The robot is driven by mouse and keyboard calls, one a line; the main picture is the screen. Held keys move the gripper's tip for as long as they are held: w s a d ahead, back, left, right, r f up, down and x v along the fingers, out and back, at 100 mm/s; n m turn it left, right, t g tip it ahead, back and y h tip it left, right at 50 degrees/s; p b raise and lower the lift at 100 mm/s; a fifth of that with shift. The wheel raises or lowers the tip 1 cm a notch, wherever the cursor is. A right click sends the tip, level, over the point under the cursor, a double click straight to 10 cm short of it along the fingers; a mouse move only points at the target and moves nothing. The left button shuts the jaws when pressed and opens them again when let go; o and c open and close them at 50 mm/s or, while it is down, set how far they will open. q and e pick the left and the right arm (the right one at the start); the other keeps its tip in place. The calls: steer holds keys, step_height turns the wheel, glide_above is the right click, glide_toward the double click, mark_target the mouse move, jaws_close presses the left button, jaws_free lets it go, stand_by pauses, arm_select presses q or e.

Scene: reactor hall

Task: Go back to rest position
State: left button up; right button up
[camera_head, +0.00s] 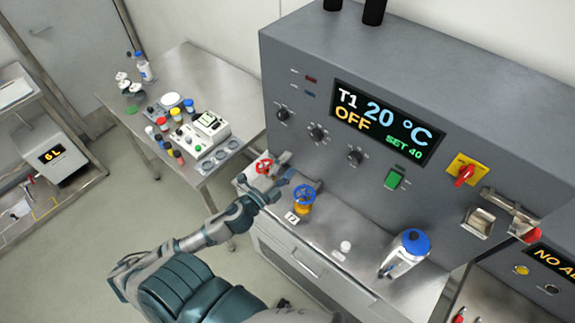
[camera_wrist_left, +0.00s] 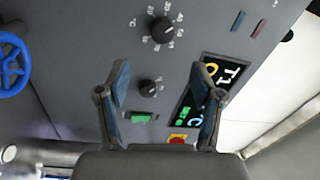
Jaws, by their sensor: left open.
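My left arm comes in from the left in the head view. Its gripper (camera_head: 282,186) hovers over the front of the grey reactor console's ledge, between a red valve wheel (camera_head: 264,166) and a blue valve wheel (camera_head: 305,191) on a yellow body. In the left wrist view the gripper (camera_wrist_left: 158,72) has its two fingers spread, with nothing between them but the console panel behind. The blue wheel also shows at the left edge there (camera_wrist_left: 11,66). My right gripper is in neither view.
The console panel (camera_head: 290,60) stands close beyond the left gripper, with knobs and a display (camera_head: 385,120) reading T1 20 °C OFF. A blue-capped bottle (camera_head: 405,255) stands on the ledge at right. A steel table (camera_head: 185,65) with instruments is behind left. Floor shows at left.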

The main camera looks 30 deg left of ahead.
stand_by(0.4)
arm_select(q)
steer(key=s+a+f+n+g+y, duration=0.1)
steer(key=s+f+n+g+y, duration=0.25)
steer(key=f+n, duration=0.35)
steer(key=s+f+n+g+y, duration=0.2)
steer(key=s+f+n+g, duration=0.2)
steer(key=f, duration=0.5)
steer(key=s+d+f+n+g+h, duration=0.2)
steer(key=s+d+f+g, duration=0.25)
steer(key=s, duration=0.25)
steer(key=s+d+f+n+g+h, duration=0.1)
steer(key=s+d+f+n+g, duration=0.3)
steer(key=s, duration=0.3)
step_height(320, 180, down, 32)
steer(key=s+m+b, duration=0.2)
steer(key=s+b, duration=0.1)
steer(key=b, duration=0.1)
steer(key=s+a+f+g+b, duration=0.1)
steer(key=s+a+f+b, duration=0.1)
steer(key=s+f, duration=1.4)
steer(key=shift+s+a+f+g+b, duration=0.15)
steer(key=shift+a+f+g+b, duration=0.15)
steer(key=shift+a+f+b, duration=0.25)
